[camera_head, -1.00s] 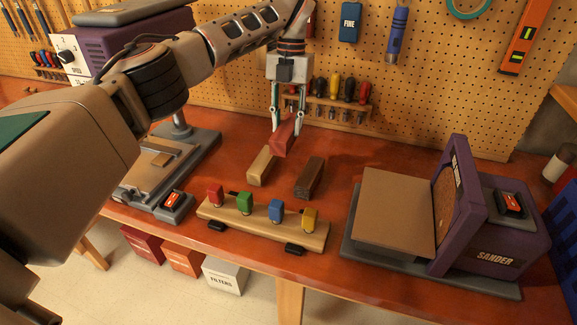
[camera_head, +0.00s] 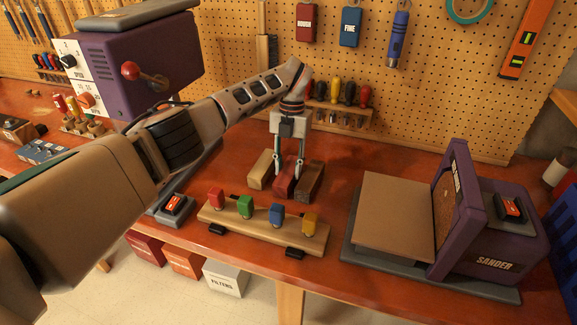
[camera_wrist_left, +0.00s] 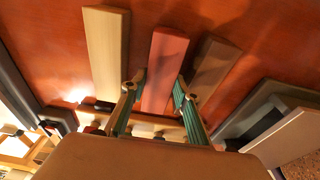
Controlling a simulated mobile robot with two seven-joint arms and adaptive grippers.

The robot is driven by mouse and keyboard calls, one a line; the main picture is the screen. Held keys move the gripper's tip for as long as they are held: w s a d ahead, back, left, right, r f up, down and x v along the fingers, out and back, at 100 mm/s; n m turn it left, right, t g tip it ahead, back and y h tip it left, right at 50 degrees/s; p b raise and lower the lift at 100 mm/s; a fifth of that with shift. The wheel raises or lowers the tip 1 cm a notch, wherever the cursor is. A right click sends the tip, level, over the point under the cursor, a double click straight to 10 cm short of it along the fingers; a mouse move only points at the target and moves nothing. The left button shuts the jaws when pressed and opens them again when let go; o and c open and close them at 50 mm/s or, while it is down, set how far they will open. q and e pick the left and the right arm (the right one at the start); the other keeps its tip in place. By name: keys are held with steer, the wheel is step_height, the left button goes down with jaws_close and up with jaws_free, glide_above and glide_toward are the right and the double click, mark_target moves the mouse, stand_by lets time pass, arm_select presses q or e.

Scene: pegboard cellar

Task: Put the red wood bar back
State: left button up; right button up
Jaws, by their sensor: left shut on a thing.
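The red wood bar (camera_head: 284,185) is between the fingers of my left gripper (camera_head: 287,174), which is shut on it. It is between a pale wood bar (camera_head: 260,171) on its left and a dark brown bar (camera_head: 311,180) on its right. It looks level with them and at or very near the bench top; I cannot tell whether it touches. In the left wrist view the red bar (camera_wrist_left: 163,62) lies between the pale bar (camera_wrist_left: 107,50) and the dark bar (camera_wrist_left: 213,68), with narrow gaps. My right gripper is not in view.
A wooden strip with coloured clamps or knobs (camera_head: 258,226) lies in front of the bars. The purple sander (camera_head: 497,235) stands at right, a purple drill machine (camera_head: 150,65) at left. Screwdrivers hang on the pegboard (camera_head: 300,50) behind. Bench is clear between bars and sander.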

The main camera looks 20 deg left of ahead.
mark_target(291, 166)
arm_select(q)
steer(key=o, duration=1)
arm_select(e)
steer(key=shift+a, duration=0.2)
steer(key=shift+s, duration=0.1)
arm_select(q)
step_height(291, 166, up, 12)
steer(key=w, duration=0.1)
steer(key=shift+w, duration=0.4)
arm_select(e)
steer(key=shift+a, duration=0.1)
arm_select(q)
steer(key=shift+d, duration=0.1)
